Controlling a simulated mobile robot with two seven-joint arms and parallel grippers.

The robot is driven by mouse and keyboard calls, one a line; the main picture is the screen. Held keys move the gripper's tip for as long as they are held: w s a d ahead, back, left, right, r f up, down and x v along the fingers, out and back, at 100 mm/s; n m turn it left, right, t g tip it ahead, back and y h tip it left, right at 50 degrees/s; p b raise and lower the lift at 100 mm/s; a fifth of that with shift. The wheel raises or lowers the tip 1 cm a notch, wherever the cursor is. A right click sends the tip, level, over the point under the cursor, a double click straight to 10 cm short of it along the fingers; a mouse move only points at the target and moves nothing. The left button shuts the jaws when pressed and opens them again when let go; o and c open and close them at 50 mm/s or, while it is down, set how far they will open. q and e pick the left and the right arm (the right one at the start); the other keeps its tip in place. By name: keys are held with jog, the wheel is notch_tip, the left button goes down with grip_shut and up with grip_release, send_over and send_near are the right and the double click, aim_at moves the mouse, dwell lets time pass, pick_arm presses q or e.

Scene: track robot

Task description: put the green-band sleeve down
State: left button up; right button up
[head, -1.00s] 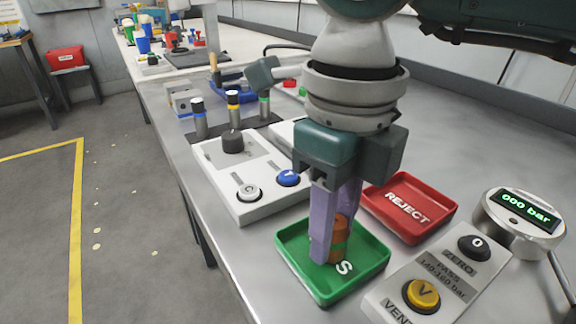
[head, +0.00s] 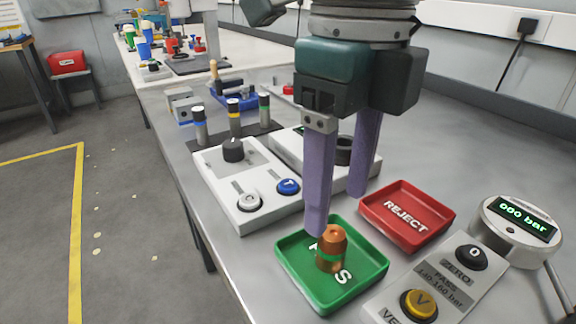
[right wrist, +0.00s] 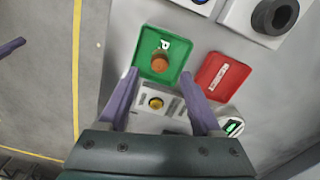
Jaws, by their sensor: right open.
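The green-band sleeve (head: 331,249) is a small copper-coloured cylinder with a green band. It stands upright in the green tray (head: 297,285), on the tray's lettering. The right wrist view also shows the sleeve (right wrist: 159,62) in the green tray (right wrist: 146,45). My right gripper (head: 338,212) is open and empty, its purple fingers spread wide above and behind the sleeve, apart from it. The right wrist view shows the same open fingers (right wrist: 160,90).
A red REJECT tray (head: 408,216) lies right of the green tray. A button box (head: 440,283) and round gauge (head: 518,225) stand at the right. A grey control box (head: 245,180) and several banded posts (head: 235,118) stand behind. Bench surface shows at the back right.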

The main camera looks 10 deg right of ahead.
aim_at(333, 233)
notch_tip(333, 233, up, 6)
jog(key=shift+f, duration=0.15)
dwell(0.4)
